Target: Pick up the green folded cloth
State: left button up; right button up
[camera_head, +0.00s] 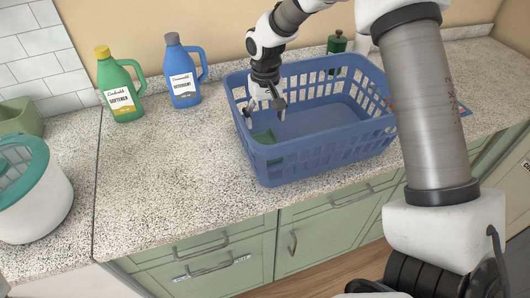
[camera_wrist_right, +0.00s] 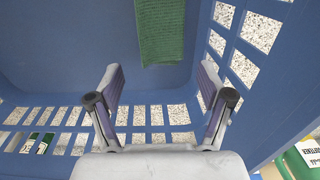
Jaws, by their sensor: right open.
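The green folded cloth (camera_head: 265,137) lies in the left end of the blue basket (camera_head: 318,150), partly hidden by the basket wall in the head view. In the right wrist view the cloth (camera_wrist_right: 161,30) shows at the top, beyond the fingertips and close to the basket's side wall. My right gripper (camera_head: 266,103) points down into the left end of the basket, above the cloth. Its two fingers (camera_wrist_right: 160,85) are spread apart with nothing between them, and it is apart from the cloth. My left gripper does not show in either view.
A green softener bottle (camera_head: 122,88) and a blue detergent bottle (camera_head: 184,80) stand left of the basket. A white tub with a teal lid (camera_head: 30,195) is at the far left. The counter (camera_head: 165,160) is clear in front.

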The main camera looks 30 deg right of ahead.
aim_at(264, 136)
notch_tip(264, 136, down, 8)
jog(key=shift+w+a+p, duration=0.1)
jog(key=shift+w+p, duration=0.05)
jog(key=shift+p, duration=1.1)
jog(key=shift+w+f, duration=0.1)
jog(key=c, duration=0.8)
